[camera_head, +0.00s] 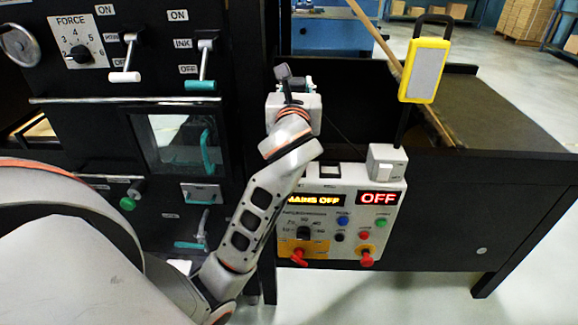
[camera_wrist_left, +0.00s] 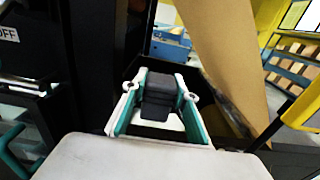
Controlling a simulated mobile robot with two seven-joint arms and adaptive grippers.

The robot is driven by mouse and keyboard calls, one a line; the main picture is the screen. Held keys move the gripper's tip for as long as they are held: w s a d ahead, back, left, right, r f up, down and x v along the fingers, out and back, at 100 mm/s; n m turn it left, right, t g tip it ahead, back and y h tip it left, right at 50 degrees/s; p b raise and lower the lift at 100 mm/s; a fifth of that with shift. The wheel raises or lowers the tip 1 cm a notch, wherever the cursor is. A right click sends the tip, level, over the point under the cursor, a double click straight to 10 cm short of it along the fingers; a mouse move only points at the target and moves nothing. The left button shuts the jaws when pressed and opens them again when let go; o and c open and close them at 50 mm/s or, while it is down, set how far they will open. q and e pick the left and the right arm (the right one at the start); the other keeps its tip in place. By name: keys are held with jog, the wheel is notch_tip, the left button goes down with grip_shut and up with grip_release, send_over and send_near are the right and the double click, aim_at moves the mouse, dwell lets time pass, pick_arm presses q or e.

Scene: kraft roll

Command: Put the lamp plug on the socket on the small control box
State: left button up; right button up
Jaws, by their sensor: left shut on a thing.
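My left gripper (camera_head: 284,80) is above and left of the small control box (camera_head: 345,200). It is shut on the dark lamp plug (camera_head: 283,71), raised clear of the box. In the left wrist view the plug (camera_wrist_left: 158,95) sits between the teal-padded fingers of the gripper (camera_wrist_left: 158,112). A dark square recess, which looks like the socket (camera_head: 328,172), is on top of the box, below and right of the gripper. The lamp (camera_head: 424,72) has a yellow-framed grey head and stands on a white base (camera_head: 386,165) at the box's right. My right gripper is not in view.
The box front has displays reading MAINS OFF and OFF, coloured buttons and red knobs (camera_head: 366,259). A black machine (camera_head: 110,120) with levers stands at left. A black table (camera_head: 500,130) extends at right.

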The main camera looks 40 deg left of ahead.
pick_arm(q)
jog(key=shift+f+b, duration=1.9)
jog(key=shift+f, duration=8)
jog(key=shift+d+r, duration=0.1)
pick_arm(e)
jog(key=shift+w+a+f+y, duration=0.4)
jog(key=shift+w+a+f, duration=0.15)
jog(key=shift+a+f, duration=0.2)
pick_arm(q)
jog(key=shift+f, duration=0.2)
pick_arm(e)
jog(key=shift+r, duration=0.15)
pick_arm(q)
jog(key=o, duration=1.1)
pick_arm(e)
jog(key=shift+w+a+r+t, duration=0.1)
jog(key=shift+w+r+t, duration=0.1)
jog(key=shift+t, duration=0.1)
pick_arm(q)
jog(key=shift+r, duration=0.1)
